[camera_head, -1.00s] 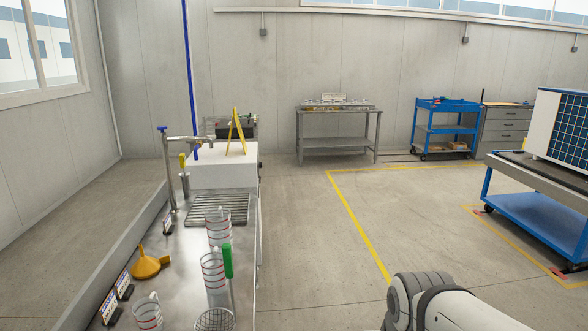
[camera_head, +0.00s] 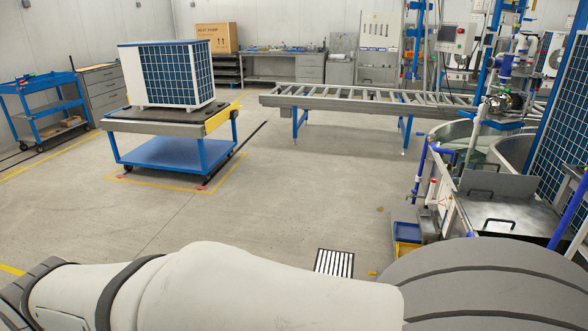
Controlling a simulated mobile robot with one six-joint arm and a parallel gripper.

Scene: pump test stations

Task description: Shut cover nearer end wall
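A metal tank station (camera_head: 470,225) stands at the right edge. A flat grey metal cover (camera_head: 520,228) with a dark handle lies on its near part. Just behind it a second grey panel (camera_head: 512,184), also with a dark handle, appears tilted up. Behind that, a round metal tank (camera_head: 448,132) shows its rim and looks open at the top. I cannot tell which cover is nearer the end wall. My white and grey arm crosses the bottom of the view and hides the station's near part. My gripper is out of view.
A roller conveyor (camera_head: 350,101) runs behind the station. A blue cart (camera_head: 170,152) carries a heat pump unit (camera_head: 168,75) at left. Blue and yellow bins (camera_head: 407,233) sit low beside the station. The middle floor is clear.

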